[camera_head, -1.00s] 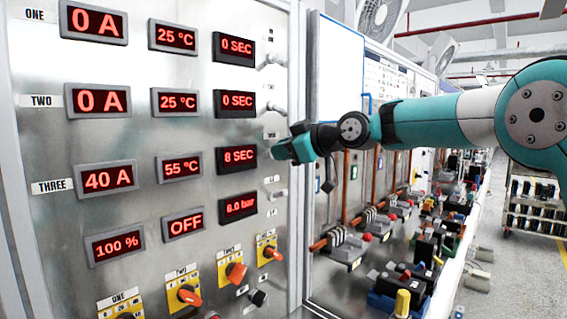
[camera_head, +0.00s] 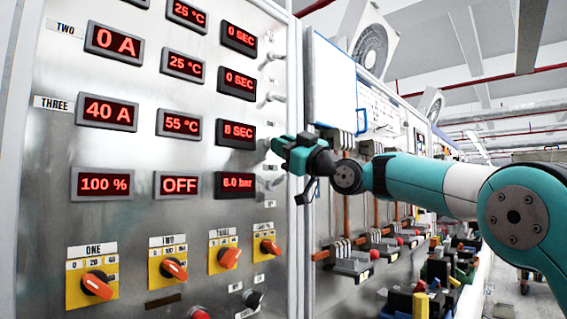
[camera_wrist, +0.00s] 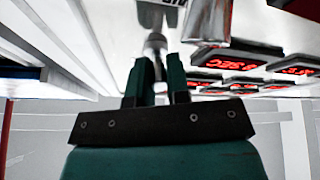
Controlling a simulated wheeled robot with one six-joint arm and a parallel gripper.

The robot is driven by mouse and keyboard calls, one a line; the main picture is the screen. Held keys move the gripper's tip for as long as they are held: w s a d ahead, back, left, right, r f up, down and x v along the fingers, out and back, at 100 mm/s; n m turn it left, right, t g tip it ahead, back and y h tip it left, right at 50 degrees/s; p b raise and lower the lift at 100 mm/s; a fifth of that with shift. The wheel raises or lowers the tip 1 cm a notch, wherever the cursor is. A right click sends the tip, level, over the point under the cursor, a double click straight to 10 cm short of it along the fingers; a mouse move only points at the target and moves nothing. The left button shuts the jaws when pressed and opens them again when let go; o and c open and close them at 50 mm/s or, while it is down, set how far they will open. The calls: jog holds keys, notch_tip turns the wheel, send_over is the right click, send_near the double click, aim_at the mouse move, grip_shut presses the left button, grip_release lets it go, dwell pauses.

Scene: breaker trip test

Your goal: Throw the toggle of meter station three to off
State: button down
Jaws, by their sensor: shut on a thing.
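The meter panel (camera_head: 160,215) fills the left of the head view. Its row labelled THREE (camera_head: 67,104) reads 40 A, 55 °C and 8 SEC. My gripper (camera_head: 276,147) is at the panel's right edge, level with that row. It hides most of the toggle of meter station three in the head view. In the wrist view, my gripper's fingers (camera_wrist: 157,80) are closed around the end of a metal toggle lever (camera_wrist: 155,44). Which way the lever is thrown is hard to tell.
Two other toggles, an upper one (camera_head: 273,55) and a lower one (camera_head: 273,97), stick out above my gripper. Orange rotary knobs (camera_head: 97,284) line the lower panel. Copper pipes and switchgear (camera_head: 350,262) stand to the right.

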jog(key=shift+f+y+b, duration=0.15)
jog(key=shift+y+b, duration=0.15)
jog(key=shift+b, duration=0.15)
jog(key=c, duration=1.1)
grip_release()
jog(key=b+v, duration=0.8)
jog(key=v, duration=0.9)
jog(key=shift+f, duration=0.3)
jog(key=shift+s, duration=0.1)
